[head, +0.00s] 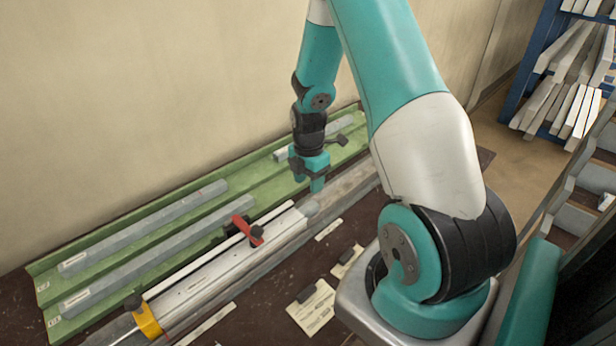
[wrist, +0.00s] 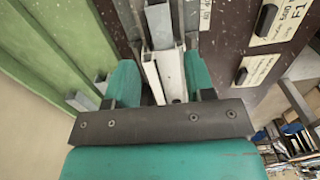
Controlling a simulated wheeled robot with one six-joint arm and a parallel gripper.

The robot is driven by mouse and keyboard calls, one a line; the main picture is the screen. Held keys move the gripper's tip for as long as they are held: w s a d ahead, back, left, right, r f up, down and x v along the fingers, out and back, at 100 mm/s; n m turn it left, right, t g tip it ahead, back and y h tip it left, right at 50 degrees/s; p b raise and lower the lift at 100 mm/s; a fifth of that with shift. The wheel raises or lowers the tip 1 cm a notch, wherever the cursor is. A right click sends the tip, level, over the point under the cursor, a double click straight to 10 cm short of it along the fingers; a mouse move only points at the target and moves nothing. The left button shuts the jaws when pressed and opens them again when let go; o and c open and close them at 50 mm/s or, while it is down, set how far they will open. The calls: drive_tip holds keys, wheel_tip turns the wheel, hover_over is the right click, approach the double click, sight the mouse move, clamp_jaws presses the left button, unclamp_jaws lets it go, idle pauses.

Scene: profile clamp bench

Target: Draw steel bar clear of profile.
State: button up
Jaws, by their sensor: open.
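The pale metal profile (head: 215,275) lies lengthwise on the dark bench, with a red-handled clamp (head: 247,231) on it and a yellow piece (head: 149,320) at its near end. A grey steel bar end (head: 311,207) shows at the profile's far end. My gripper (head: 308,183) points down just above and beyond that end. In the wrist view my open fingers (wrist: 160,75) stand on either side of a light channel (wrist: 168,75), with a grey bar (wrist: 158,25) in line with it. I cannot tell whether the fingers touch anything.
A green tray (head: 50,268) with several grey bars runs along the wall, left of the profile. Labels and a card (head: 312,308) lie on the bench at right. A blue rack (head: 535,65) with pale lengths stands at the back right.

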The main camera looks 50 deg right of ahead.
sight(309, 207)
drive_tip(key=shift+f+b, duration=3.1)
drive_tip(key=shift+f, duration=1.05)
drive_tip(key=c, duration=0.8)
drive_tip(key=shift+o, duration=0.2)
drive_tip(key=shift+s+d, duration=0.2)
drive_tip(key=shift+d, duration=3.1)
drive_tip(key=shift+s+d, duration=0.2)
drive_tip(key=shift+d, duration=3.05)
drive_tip(key=shift+s+d, duration=0.2)
drive_tip(key=shift+d, duration=3.2)
